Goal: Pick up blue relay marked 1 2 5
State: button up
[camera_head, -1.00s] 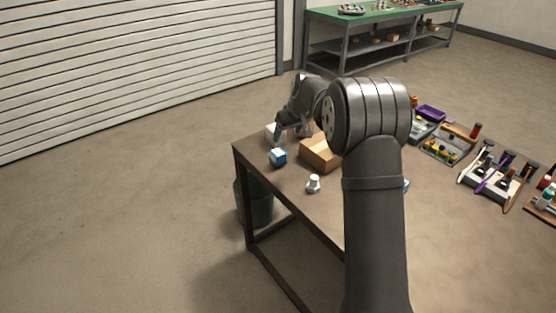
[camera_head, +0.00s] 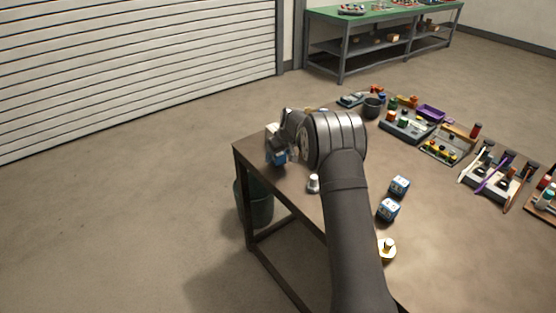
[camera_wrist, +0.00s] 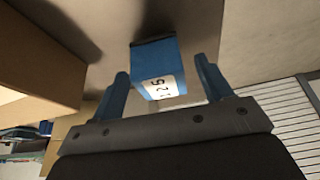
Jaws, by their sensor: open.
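The blue relay (camera_wrist: 154,56) marked 1 2 5 stands on the table in the wrist view, its white label facing my gripper. My gripper (camera_wrist: 166,82) is open, with one blue finger on each side of the relay's near end and gaps beside it. Whether the relay's far part lies beyond the fingertips is hard to tell. In the head view the relay (camera_head: 275,159) shows in part at the table's left corner, under my wrist. The fingertips are hard to make out there.
A cardboard box (camera_wrist: 40,60) stands close on the left in the wrist view. A white knob-like part (camera_head: 313,184) stands near the table's front edge. A bin (camera_head: 256,203) stands below the table edge.

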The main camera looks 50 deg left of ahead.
jog(key=shift+a+f, duration=0.25)
jog(key=shift+f, duration=0.35)
jog(key=c, duration=1.1)
jog(key=shift+c, duration=0.2)
